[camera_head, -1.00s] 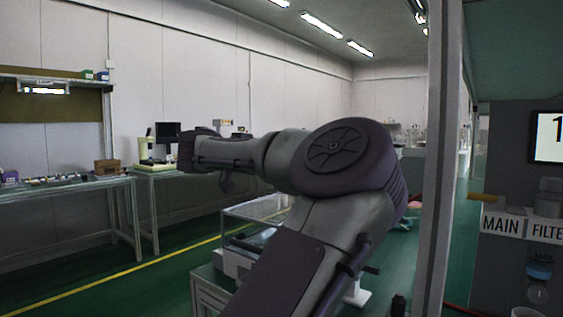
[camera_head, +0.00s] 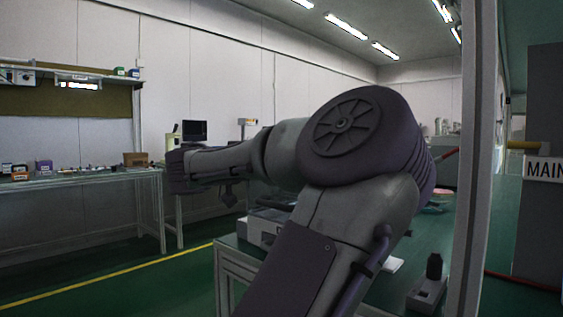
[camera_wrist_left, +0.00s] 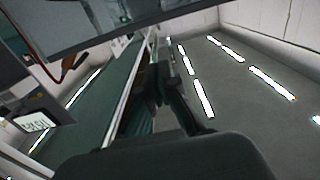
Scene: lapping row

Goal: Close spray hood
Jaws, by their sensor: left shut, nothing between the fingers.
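I cannot make out a spray hood clearly in either view. A light grey boxy device (camera_head: 262,232) stands on the bench below my arm in the head view, and my arm hides part of it. One arm of mine fills the middle of the head view, with its far end toward the left. My left gripper (camera_wrist_left: 158,72) shows in the left wrist view with its dark fingers shut and nothing held. A dark flat panel edge (camera_wrist_left: 130,28) crosses the top of that view. My right gripper is not in view.
A grey upright post (camera_head: 477,160) stands right of my arm. A green-topped bench (camera_head: 405,285) extends under and beyond it, with a small dark-topped block (camera_head: 430,285) on it. A "MAIN" label (camera_head: 543,169) is at the right edge. A long workbench (camera_head: 85,182) lines the left wall.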

